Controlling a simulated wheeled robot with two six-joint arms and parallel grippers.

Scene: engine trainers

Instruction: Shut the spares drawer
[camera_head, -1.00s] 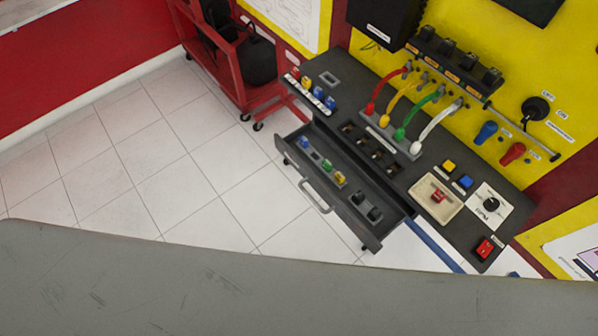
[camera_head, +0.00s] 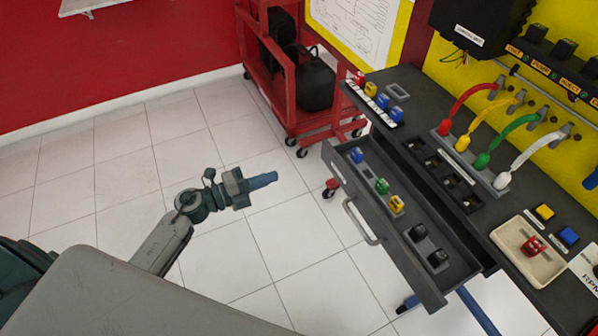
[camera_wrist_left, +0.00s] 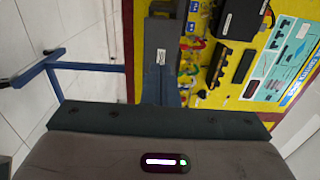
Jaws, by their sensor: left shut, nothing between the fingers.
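The spares drawer (camera_head: 437,290) stands pulled out from the dark bench in the head view, with blue, green and yellow parts and black pieces inside. Its bar handle (camera_head: 362,222) is on the front face, toward the left. My left gripper (camera_head: 272,178) is shut and empty, left of the drawer front and apart from it, over the floor in the picture. In the left wrist view the gripper's dark body fills the bottom, and I cannot clearly make out the drawer there. My right gripper is not in view.
A red cart (camera_head: 287,80) with black items stands behind, left of the bench. The bench top (camera_head: 408,82) carries coloured plugs, cables and a cream tray (camera_head: 507,262). White tiled floor (camera_head: 110,180) is open on the left. A grey surface (camera_head: 130,305) lies in front.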

